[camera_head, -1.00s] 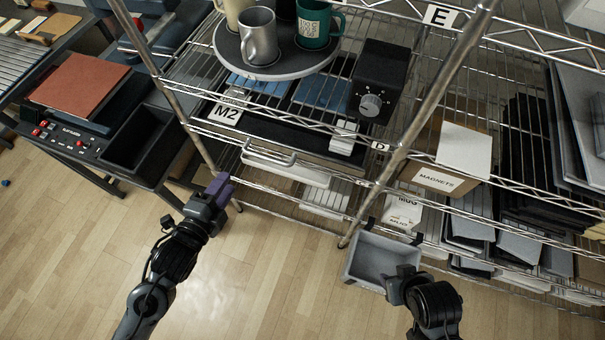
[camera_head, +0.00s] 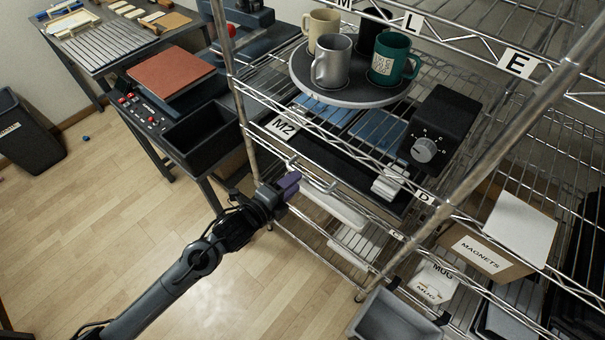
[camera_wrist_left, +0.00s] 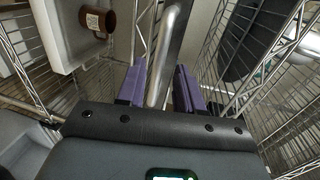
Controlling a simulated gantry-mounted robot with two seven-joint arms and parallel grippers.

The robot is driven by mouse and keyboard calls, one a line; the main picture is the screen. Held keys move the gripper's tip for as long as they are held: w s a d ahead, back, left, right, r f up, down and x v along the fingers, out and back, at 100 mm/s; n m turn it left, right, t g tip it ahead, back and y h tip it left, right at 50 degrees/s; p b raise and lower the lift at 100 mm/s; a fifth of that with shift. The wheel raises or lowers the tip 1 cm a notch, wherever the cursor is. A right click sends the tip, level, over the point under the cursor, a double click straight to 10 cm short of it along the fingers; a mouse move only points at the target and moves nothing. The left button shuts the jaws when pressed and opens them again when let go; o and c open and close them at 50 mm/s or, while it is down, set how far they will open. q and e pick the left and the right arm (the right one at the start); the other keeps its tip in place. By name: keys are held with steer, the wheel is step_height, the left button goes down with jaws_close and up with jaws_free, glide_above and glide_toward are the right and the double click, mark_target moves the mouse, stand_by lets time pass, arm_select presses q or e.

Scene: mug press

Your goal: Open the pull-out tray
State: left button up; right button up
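The pull-out tray (camera_head: 338,208) is a white tray under the upper shelves of the wire rack, with a metal bar handle (camera_head: 318,181) along its front. In the left wrist view a white tray wall (camera_wrist_left: 66,42) shows at upper left, with a brown mug (camera_wrist_left: 97,20) inside. My left gripper (camera_head: 290,186) is at the left end of the handle. In the left wrist view its purple fingers (camera_wrist_left: 160,88) are apart, with a metal bar, seemingly the handle, between them. Whether they touch it I cannot tell. My right gripper is out of view.
The wire rack's slanted post (camera_head: 480,150) stands right of the tray. A turntable with mugs (camera_head: 345,92) and a black box with a dial (camera_head: 440,125) sit above. A grey bin (camera_head: 395,318) hangs at lower right. The floor in front is clear.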

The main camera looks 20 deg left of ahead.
arm_select(q)
steer(key=shift+x, duration=2.25)
steer(key=shift+c, duration=0.2)
jaws_close()
